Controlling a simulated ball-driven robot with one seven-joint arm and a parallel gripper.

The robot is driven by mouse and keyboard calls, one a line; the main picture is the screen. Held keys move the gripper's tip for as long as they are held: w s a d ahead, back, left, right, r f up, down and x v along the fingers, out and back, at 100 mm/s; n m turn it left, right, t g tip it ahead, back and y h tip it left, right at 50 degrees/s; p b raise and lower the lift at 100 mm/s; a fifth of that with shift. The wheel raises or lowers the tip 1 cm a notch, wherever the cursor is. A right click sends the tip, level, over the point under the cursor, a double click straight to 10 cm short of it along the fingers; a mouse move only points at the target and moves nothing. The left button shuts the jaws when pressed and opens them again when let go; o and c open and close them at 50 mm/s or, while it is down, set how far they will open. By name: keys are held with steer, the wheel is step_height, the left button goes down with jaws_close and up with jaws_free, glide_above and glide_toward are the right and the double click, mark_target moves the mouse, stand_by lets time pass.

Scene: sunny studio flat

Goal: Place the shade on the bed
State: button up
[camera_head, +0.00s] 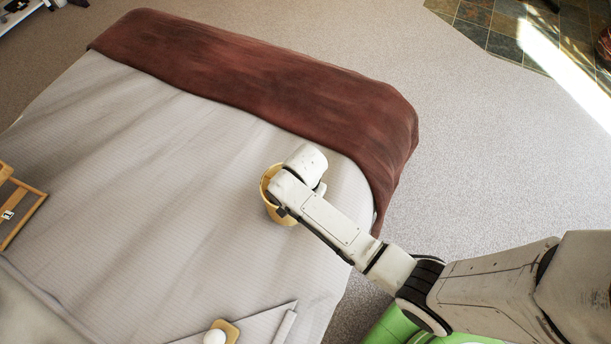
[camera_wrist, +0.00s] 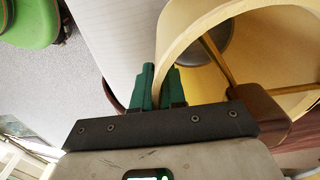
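The shade (camera_head: 269,207) is a yellow, open-rimmed piece over the right part of the grey-white bed (camera_head: 150,180), partly hidden behind my arm. In the wrist view the shade (camera_wrist: 182,42) fills the upper right, with its hollow inside and a brown inner strut showing. My gripper (camera_wrist: 160,88) has two green fingers, one on each side of the shade's wall near its rim, and appears shut on it. The bed's surface also shows in the wrist view (camera_wrist: 120,45). I cannot tell whether the shade touches the bed.
A dark red blanket (camera_head: 260,85) covers the bed's far end. A wooden frame-like object (camera_head: 25,215) lies at the left. A small wooden piece with a white ball (camera_head: 215,337) is at the bottom. A green seat (camera_head: 390,328) stands beside the bed. Carpet (camera_head: 480,150) is clear at right.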

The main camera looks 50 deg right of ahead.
steer(key=o, duration=0.4)
step_height(320, 180, up, 12)
steer(key=shift+r+p, duration=0.15)
steer(key=shift+p, duration=0.15)
steer(key=s+d+r+n, duration=0.1)
steer(key=s+n, duration=0.6)
steer(key=s+d+r+n+t, duration=0.1)
steer(key=s+d+r+n, duration=0.1)
steer(key=s+n, duration=0.4)
steer(key=shift+s+d+n, duration=0.15)
steer(key=shift+s+n, duration=0.25)
steer(key=shift+s, duration=0.3)
